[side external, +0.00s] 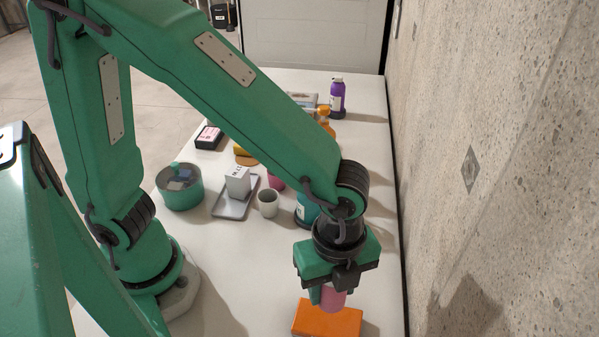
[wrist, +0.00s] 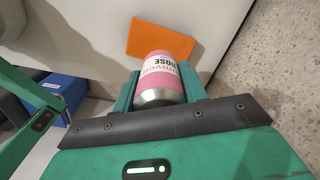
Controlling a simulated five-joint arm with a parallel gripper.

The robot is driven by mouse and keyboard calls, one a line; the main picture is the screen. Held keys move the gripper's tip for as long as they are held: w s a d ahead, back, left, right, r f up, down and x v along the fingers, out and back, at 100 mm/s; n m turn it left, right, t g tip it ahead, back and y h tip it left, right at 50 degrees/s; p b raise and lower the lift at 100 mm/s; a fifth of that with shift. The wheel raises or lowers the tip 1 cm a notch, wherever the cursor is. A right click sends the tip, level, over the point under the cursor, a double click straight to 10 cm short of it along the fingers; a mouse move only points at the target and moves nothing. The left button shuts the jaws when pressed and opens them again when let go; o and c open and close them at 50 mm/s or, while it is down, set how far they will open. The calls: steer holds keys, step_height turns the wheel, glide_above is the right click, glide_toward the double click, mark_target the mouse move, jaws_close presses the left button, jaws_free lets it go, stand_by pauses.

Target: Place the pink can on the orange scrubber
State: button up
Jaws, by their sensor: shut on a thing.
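The pink can (wrist: 160,82) has a white label band and a silver end, and sits between the two green fingers of my gripper (wrist: 160,88) in the wrist view. In the side view my gripper (side external: 332,296) points down, shut on the pink can (side external: 333,299). The orange scrubber (side external: 327,320) is a flat block on the table at the bottom of the side view, directly under or just behind the can. It also shows past the can in the wrist view (wrist: 160,39). Whether the can touches the scrubber I cannot tell.
A white cup (side external: 268,203), a grey tray (side external: 232,211) with a white box (side external: 238,182), a green round container (side external: 180,190) and a purple bottle (side external: 337,97) stand farther back. A teal item (side external: 305,211) is behind my wrist. A concrete wall (side external: 500,150) borders the table's right.

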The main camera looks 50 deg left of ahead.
steer(key=shift+f, duration=3.3)
steer(key=shift+f, duration=0.1)
steer(key=o, duration=1)
steer(key=shift+r, duration=6.15)
